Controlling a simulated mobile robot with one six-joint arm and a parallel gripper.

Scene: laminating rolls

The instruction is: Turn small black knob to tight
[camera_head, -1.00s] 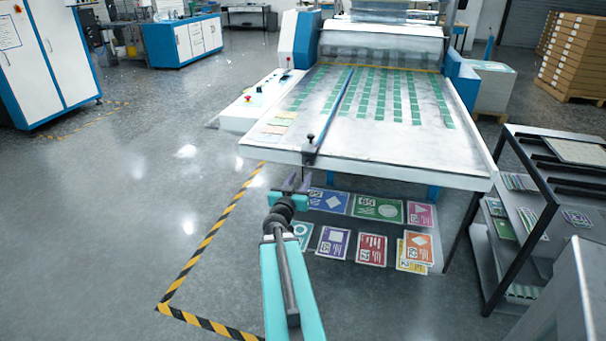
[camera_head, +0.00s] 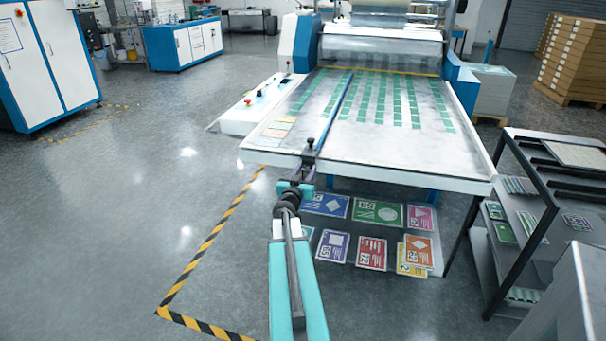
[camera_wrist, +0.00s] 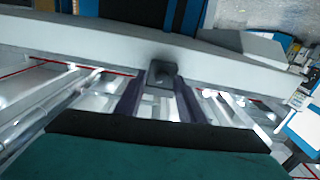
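The small black knob (camera_head: 310,142) stands upright at the near end of a long blue bar (camera_head: 345,95) lying along the machine's feed table. My gripper (camera_head: 306,172) is just below the table's front edge, under that end of the bar. In the wrist view the two dark fingers of my gripper (camera_wrist: 159,92) are apart. A dark block (camera_wrist: 162,73) on the pale table edge shows between and just beyond the fingertips. I cannot tell whether the fingers touch it. The knob itself is not clearly made out in the wrist view.
The white feed table (camera_head: 400,168) carries rows of green cards. Several colourful printed sheets (camera_head: 372,250) show below its front edge. A black-framed shelf rack (camera_head: 520,200) stands at the right. Open grey floor lies to the left, with yellow-black tape (camera_head: 210,240).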

